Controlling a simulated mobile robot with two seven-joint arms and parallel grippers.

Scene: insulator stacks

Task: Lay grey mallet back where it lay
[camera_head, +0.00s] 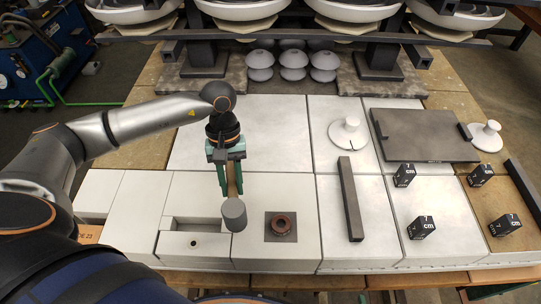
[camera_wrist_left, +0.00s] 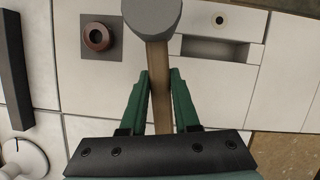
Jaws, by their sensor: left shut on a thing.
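The grey mallet has a grey cylindrical head (camera_head: 234,215) and a wooden handle. My left gripper (camera_head: 230,190) is shut on the handle, with the head hanging out beyond the green fingertips toward the near side. In the left wrist view, the mallet head (camera_wrist_left: 152,18) is at the top and the handle runs between the fingers (camera_wrist_left: 161,78). The mallet is over the pale worktop, between a block with a rectangular recess (camera_head: 197,224) on its left and a dark square plate with a brown ring (camera_head: 281,225) on its right. I cannot tell its exact height. My right gripper is not in view.
A dark bar (camera_head: 350,200) lies right of the ring plate. Several black cm cubes (camera_head: 421,227), a dark flat plate (camera_head: 425,135) and white knobbed discs (camera_head: 347,132) are farther right. Grey insulator stacks (camera_head: 292,62) stand at the back. Pale panels behind the mallet are clear.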

